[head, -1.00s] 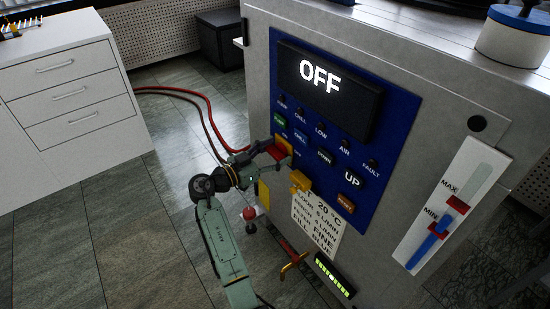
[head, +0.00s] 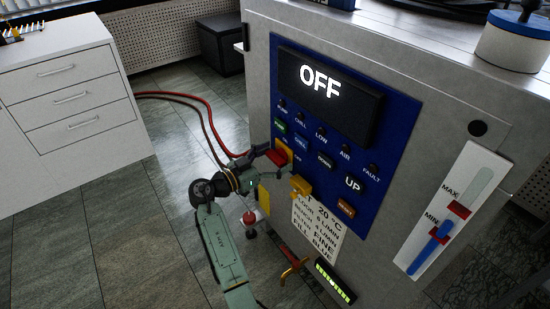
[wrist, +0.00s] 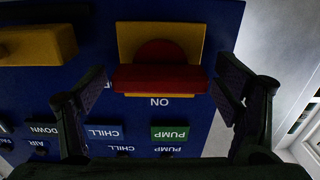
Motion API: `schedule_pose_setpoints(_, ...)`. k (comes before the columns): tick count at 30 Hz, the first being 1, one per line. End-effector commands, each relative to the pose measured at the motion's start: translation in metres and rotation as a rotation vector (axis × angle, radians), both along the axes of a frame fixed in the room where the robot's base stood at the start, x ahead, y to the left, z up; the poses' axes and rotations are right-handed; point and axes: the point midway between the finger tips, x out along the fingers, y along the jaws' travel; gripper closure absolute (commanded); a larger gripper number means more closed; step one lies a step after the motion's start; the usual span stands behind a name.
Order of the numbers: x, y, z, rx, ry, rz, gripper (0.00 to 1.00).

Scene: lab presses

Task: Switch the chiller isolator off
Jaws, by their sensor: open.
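The chiller isolator is a red handle (head: 278,157) on a yellow plate (head: 284,147), low on the left of the blue panel. In the upside-down wrist view the red handle (wrist: 159,79) lies crosswise in front of its yellow plate (wrist: 126,38), beside the label ON. The OFF label by the isolator is small in the head view. My gripper (head: 272,164) is open at the isolator. In the wrist view its dark fingers (wrist: 161,88) stand on either side of the handle, with gaps visible. The fingers partly cover the isolator in the head view.
A yellow knob (head: 301,187) sticks out close to my gripper, and also shows in the wrist view (wrist: 38,45). The display (head: 322,84) reads OFF. Red hoses (head: 205,108) run behind my arm. A white drawer cabinet (head: 70,98) stands at left.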

Motion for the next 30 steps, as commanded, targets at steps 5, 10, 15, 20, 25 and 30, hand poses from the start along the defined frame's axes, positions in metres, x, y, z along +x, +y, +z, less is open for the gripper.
schedule_pose_setpoints(5, -0.006, 0.01, 0.0, 0.0, 0.0, 0.003, 0.17)
schedule_pose_setpoints(10, -0.026, 0.037, 0.0, 0.0, -0.001, 0.004, 0.17)
schedule_pose_setpoints(15, -0.047, 0.067, 0.0, -0.001, -0.001, 0.004, 0.17)
schedule_pose_setpoints(20, -0.062, 0.087, 0.0, 0.0, 0.0, 0.002, 0.17)
schedule_pose_setpoints(25, -0.07, 0.096, 0.0, 0.0, 0.0, 0.001, 0.17)
schedule_pose_setpoints(30, -0.071, 0.097, 0.0, 0.0, 0.0, 0.0, 0.17)
